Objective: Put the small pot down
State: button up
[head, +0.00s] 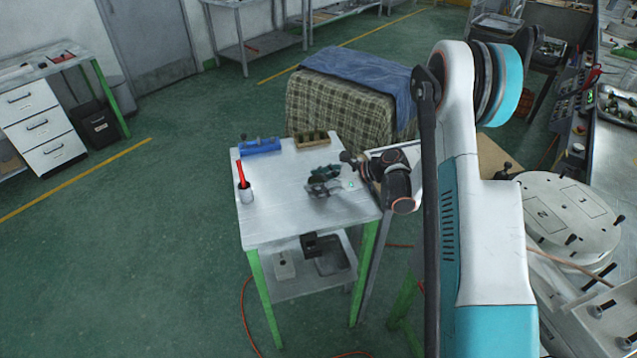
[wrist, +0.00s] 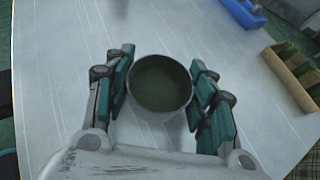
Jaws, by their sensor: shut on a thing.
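The small pot (wrist: 160,84) is a round, dark vessel with a thin grey rim, seen from above in the wrist view. My gripper (wrist: 160,90) is shut on it, with a green-padded finger on each side. In the head view my gripper (head: 324,180) is over the right part of the small metal-topped table (head: 285,205). The pot is hard to make out there among the fingers. I cannot tell whether its base touches the tabletop.
On the table stand a grey cup with a red-handled tool (head: 245,190), a blue box (head: 260,146) at the back left and a wooden rack (head: 311,140) at the back. The front and middle of the tabletop are clear. A cloth-covered block (head: 345,110) stands behind the table.

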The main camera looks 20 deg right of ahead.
jog(key=o, duration=1.2)
jog(key=shift+d+r, duration=0.15)
jog(key=p+v, duration=0.2)
jog(key=v, duration=0.9)
jog(key=shift+s+d+r, duration=0.1)
jog(key=shift+s+d, duration=0.15)
jog(key=shift+d, duration=0.05)
